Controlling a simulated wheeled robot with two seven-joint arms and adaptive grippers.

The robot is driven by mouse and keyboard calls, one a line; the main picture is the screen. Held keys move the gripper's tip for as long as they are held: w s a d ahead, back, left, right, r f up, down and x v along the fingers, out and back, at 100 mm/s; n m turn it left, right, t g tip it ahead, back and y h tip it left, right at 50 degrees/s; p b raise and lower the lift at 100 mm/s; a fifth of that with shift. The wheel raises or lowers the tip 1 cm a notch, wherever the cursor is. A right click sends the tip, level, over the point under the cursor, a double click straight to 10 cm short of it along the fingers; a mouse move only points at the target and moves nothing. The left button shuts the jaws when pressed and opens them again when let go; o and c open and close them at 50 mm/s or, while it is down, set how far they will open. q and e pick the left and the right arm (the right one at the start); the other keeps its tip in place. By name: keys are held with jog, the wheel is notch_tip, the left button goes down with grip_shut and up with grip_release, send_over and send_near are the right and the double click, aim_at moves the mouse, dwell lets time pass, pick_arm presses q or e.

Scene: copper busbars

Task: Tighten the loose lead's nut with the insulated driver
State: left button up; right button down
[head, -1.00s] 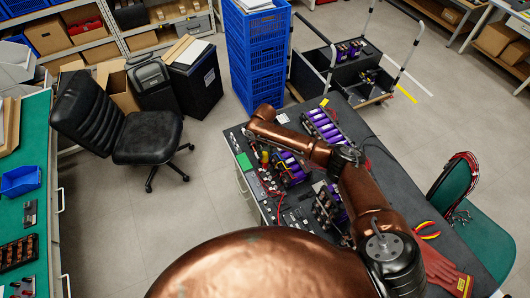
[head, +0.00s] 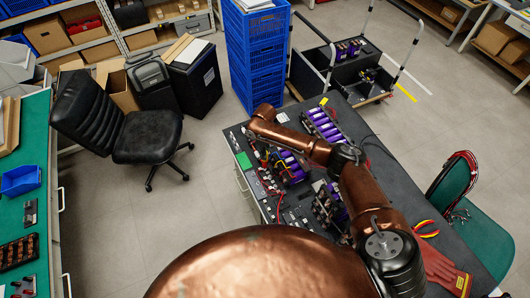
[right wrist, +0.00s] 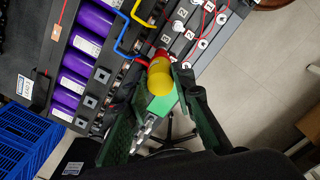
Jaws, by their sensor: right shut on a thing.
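My right gripper (right wrist: 160,112) is shut on the insulated driver (right wrist: 159,80), which has a yellow handle and a red part towards the terminals. The driver stands over the terminal row of the battery unit (right wrist: 90,55), beside a blue lead (right wrist: 127,42) and a red lead (right wrist: 205,28). Its tip is hidden behind the handle, so I cannot tell whether it sits on a nut. Which lead is loose does not show clearly. In the head view my right arm reaches over the bench and the gripper is small near the unit (head: 292,168). My left gripper is out of view.
The dark bench (head: 385,175) also carries another purple-celled unit (head: 322,123), red-and-yellow pliers (head: 426,228) and red gloves (head: 440,268). Blue crates (head: 258,60) stand behind it. A black chair (head: 140,130) stands on open floor to the left.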

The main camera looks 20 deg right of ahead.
jog(key=n, duration=0.4)
jog(key=shift+w+n, duration=0.1)
jog(key=shift+n, duration=0.2)
jog(key=n+b, duration=0.1)
jog(key=n, duration=0.2)
jog(key=shift+n, duration=0.3)
jog(key=shift+f, duration=0.1)
jog(key=shift+f+b, duration=0.3)
jog(key=shift+f, duration=0.55)
